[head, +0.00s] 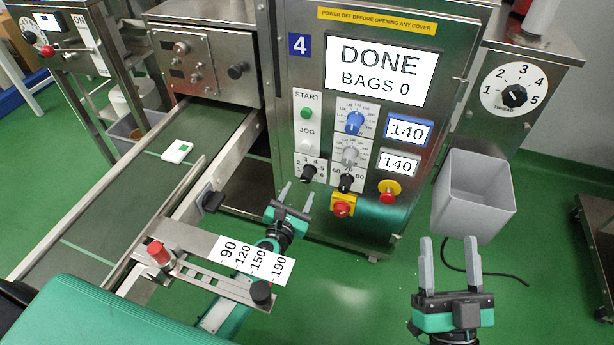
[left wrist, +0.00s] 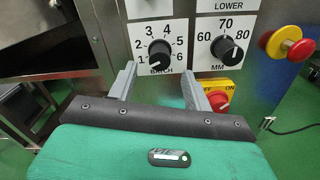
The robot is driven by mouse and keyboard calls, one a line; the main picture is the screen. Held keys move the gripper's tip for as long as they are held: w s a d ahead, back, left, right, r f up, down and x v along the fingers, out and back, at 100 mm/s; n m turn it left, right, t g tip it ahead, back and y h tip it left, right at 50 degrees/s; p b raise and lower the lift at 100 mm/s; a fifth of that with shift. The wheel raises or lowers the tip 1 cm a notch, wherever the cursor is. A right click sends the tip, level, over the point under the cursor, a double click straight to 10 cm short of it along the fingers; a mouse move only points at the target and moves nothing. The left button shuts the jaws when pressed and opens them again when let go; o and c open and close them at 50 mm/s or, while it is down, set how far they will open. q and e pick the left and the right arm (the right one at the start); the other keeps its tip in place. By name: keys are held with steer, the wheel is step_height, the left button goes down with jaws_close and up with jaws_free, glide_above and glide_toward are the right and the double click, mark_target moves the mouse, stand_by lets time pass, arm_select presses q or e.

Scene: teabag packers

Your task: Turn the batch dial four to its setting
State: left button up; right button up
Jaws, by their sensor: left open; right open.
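The batch dial is a black knob (head: 308,172) on the steel front panel of machine 4, low on the left of its controls. In the left wrist view the batch dial (left wrist: 160,54) has numbers 1 to 6 around it; its pointer looks turned low left, near 1. My left gripper (head: 297,195) is open and empty, just below and in front of the dial. In the left wrist view its fingers (left wrist: 160,76) stand apart on either side below the knob, not visibly touching it. My right gripper (head: 449,240) is open and empty, below the grey bin.
The MM dial (left wrist: 227,50) and the red switch (left wrist: 218,100) on yellow sit right of the batch dial. A red stop button (head: 388,192) is further right. The screen (head: 381,72) reads DONE, BAGS 0. A conveyor (head: 110,205) and its scale bracket (head: 190,238) lie left; a grey bin (head: 474,210) hangs right.

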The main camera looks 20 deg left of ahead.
mark_target(305, 180)
arm_select(q)
steer(key=w, duration=0.5)
steer(key=shift+w+d, duration=0.15)
steer(key=shift+w, duration=0.1)
steer(key=shift+w+b, duration=0.35)
steer(key=shift+w, duration=0.5)
arm_select(e)
steer(key=shift+s+d+r+t, duration=0.25)
steer(key=shift+r+t, duration=0.25)
steer(key=shift+r, duration=0.2)
steer(key=shift+s+d+r+t, duration=0.1)
steer(key=shift+d+r+t, duration=0.15)
steer(key=shift+r+t, duration=0.35)
steer(key=shift+y, duration=0.3)
arm_select(q)
steer(key=c, duration=1)
arm_select(e)
steer(key=shift+r+g, duration=0.1)
steer(key=shift+g, duration=0.2)
steer(key=shift+w+a, duration=0.1)
